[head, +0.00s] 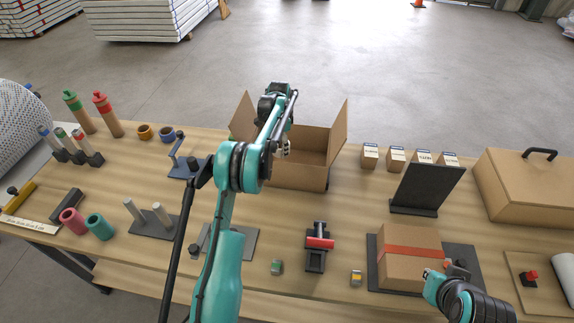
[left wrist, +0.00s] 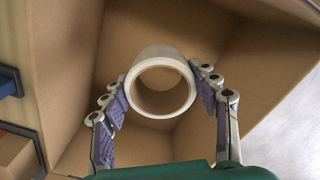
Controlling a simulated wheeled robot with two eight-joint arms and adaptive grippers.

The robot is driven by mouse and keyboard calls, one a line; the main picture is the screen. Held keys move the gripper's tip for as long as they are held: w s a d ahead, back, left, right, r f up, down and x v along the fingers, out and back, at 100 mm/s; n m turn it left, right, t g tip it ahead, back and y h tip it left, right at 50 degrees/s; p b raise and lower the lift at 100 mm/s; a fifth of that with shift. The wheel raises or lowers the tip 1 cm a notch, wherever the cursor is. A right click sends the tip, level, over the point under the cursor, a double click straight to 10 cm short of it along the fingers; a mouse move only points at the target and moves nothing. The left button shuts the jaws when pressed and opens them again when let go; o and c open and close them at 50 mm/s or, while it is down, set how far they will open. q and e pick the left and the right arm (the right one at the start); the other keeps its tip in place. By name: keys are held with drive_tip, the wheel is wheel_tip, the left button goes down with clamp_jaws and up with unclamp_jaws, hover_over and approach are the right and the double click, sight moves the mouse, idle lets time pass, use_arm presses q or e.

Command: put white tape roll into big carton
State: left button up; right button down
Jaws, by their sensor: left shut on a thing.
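The big carton (head: 298,176) stands open on the table with its flaps raised. My left gripper (head: 284,149) is over the carton's opening in the head view, partly hidden by its own arm. In the left wrist view the gripper (left wrist: 160,82) is shut on the white tape roll (left wrist: 160,55), one finger on each side. The roll's ring faces the camera, with the carton's brown walls (left wrist: 240,65) around and beyond it. I cannot make out the roll in the head view. My right gripper (head: 447,273) is beside a taped box, and its fingers are too unclear to judge.
The closed box with red tape (head: 410,268) is at the front right. A black upright panel (head: 428,188) and several small cartons (head: 396,158) stand right of the carton. A red-topped tool (head: 319,243) is in front. Cups and tubes fill the left side.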

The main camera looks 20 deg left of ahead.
use_arm(q)
wheel_tip(320, 180, down, 8)
drive_tip(key=shift+r+b, duration=0.1)
drive_tip(key=shift+b, duration=0.45)
drive_tip(key=shift+s, duration=0.1)
drive_tip(key=o, duration=1.2)
drive_tip(key=shift+f, duration=0.2)
drive_tip(key=shift+c, duration=0.2)
